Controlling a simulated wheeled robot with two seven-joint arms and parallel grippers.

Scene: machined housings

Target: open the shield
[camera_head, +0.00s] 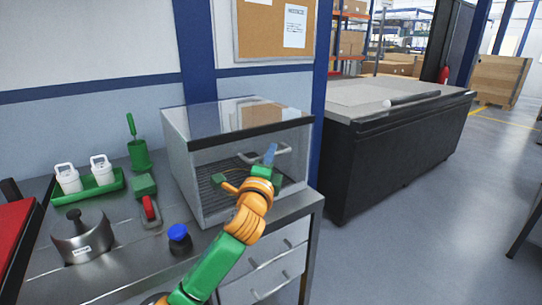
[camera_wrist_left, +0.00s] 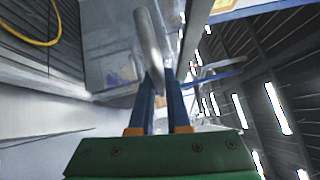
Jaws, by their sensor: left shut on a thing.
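The shield (camera_head: 215,158) is a clear box-like cover with a dark top front edge, standing on the metal bench. Its front panel looks closed. A grey bar handle (camera_head: 286,153) is on the front; it also shows in the left wrist view (camera_wrist_left: 149,40). My left gripper (camera_head: 270,153) is at the handle's left part, its blue fingers shut on the bar. In the left wrist view the fingers (camera_wrist_left: 160,95) lie on either side of the handle. My arm hides part of the shield's lower front. My right gripper is not in view.
A dark counter (camera_head: 400,150) stands right, with open floor beyond.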

